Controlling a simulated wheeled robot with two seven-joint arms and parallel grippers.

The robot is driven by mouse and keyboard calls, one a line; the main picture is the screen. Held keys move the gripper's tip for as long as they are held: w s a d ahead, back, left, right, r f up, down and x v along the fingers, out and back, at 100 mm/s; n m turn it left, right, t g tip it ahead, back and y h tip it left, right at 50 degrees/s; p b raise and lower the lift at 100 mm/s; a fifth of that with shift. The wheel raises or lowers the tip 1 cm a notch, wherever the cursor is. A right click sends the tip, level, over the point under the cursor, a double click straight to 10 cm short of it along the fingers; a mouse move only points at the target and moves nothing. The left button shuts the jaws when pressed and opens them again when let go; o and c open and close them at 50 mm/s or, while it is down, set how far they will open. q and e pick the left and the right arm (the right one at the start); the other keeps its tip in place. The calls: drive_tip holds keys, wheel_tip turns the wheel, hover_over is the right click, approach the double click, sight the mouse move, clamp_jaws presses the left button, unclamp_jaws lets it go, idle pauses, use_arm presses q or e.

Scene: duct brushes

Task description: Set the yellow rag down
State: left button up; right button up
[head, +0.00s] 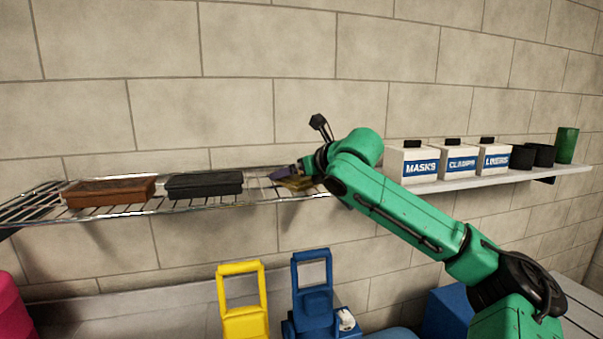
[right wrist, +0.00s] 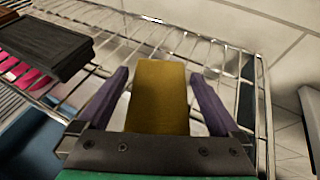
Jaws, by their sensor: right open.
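The yellow rag (right wrist: 160,95) lies flat between the two purple fingers of my right gripper (right wrist: 160,88) in the right wrist view. The fingers are open, with a gap on each side of the rag. In the head view the rag (head: 298,184) shows at the right end of the wire shelf (head: 110,214), beneath my right gripper (head: 290,177). The gripper and arm partly hide it there. My left gripper is not in view.
A brown tray (head: 110,192) and a black tray (head: 205,185) sit on the wire shelf to the left. White boxes labelled masks (head: 414,162), clamps (head: 458,160) and liners (head: 493,158) stand on a separate shelf to the right. Bare wire separates the black tray from the rag.

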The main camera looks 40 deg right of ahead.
sight(297, 175)
drive_tip(key=s+b, duration=0.3)
drive_tip(key=shift+s+a+r+b, duration=0.1)
drive_tip(key=shift+r+b, duration=0.05)
drive_tip(key=shift+b, duration=0.15)
drive_tip(key=b+v, duration=0.2)
drive_tip(key=v, duration=0.6)
drive_tip(key=shift+r, duration=0.45)
